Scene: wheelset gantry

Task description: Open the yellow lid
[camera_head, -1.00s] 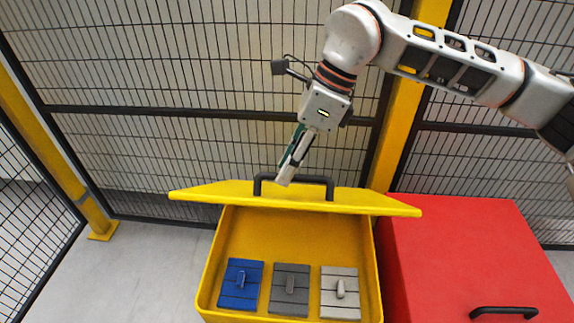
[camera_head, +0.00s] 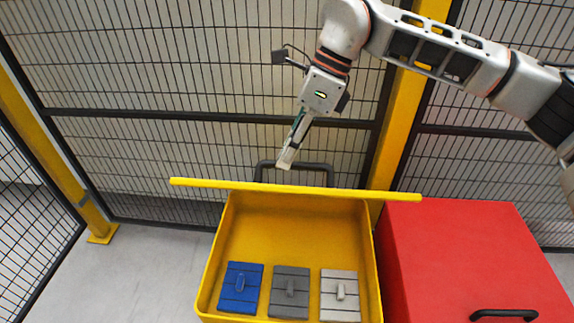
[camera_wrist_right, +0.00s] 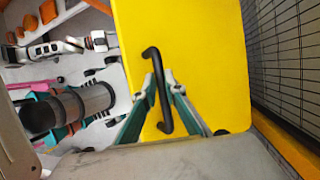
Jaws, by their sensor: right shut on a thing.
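The yellow lid (camera_head: 215,184) is seen nearly edge-on above the back of the yellow box (camera_head: 255,208), whose inside is exposed. The lid also fills the middle of the right wrist view (camera_wrist_right: 205,45). Its black handle (camera_head: 331,174) stands on the lid's far side. My right gripper (camera_head: 286,163) comes down from above and is shut on the handle. In the right wrist view its two fingers (camera_wrist_right: 164,82) close around the handle's bar (camera_wrist_right: 149,54). My left gripper is not in view.
Inside the box lie a blue plate (camera_head: 240,295), a dark grey plate (camera_head: 290,300) and a light grey plate (camera_head: 340,305). A red box (camera_head: 460,250) with a black handle (camera_head: 503,313) stands to the right. A mesh fence (camera_head: 150,75) with yellow posts is behind.

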